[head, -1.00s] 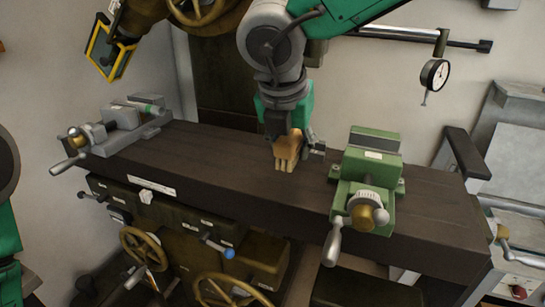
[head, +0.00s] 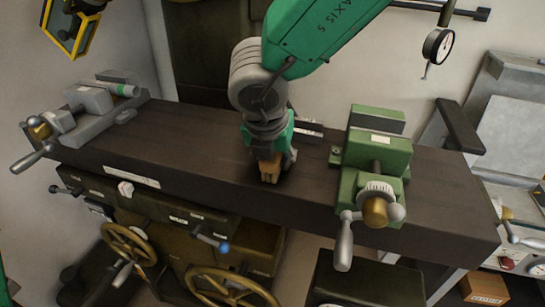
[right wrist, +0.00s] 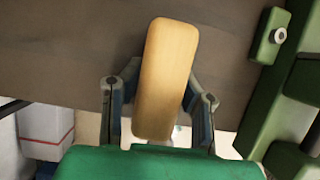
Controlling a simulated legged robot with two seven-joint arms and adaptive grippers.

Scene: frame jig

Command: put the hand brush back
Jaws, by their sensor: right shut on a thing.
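The hand brush (head: 267,171) has a light wooden body and is in my right gripper (head: 272,160), low over the dark table of the machine, left of the green vise. In the right wrist view the brush (right wrist: 166,75) lies lengthwise between the two fingers of the right gripper (right wrist: 158,104), which is shut on it. Its bristles are hidden there. I cannot tell whether the brush touches the table (head: 190,142). My left gripper is out of view.
The green vise (head: 377,160) with its crank handle stands right of the gripper. A grey vise (head: 85,110) sits at the table's left end. A dial gauge (head: 437,46) hangs at the upper right.

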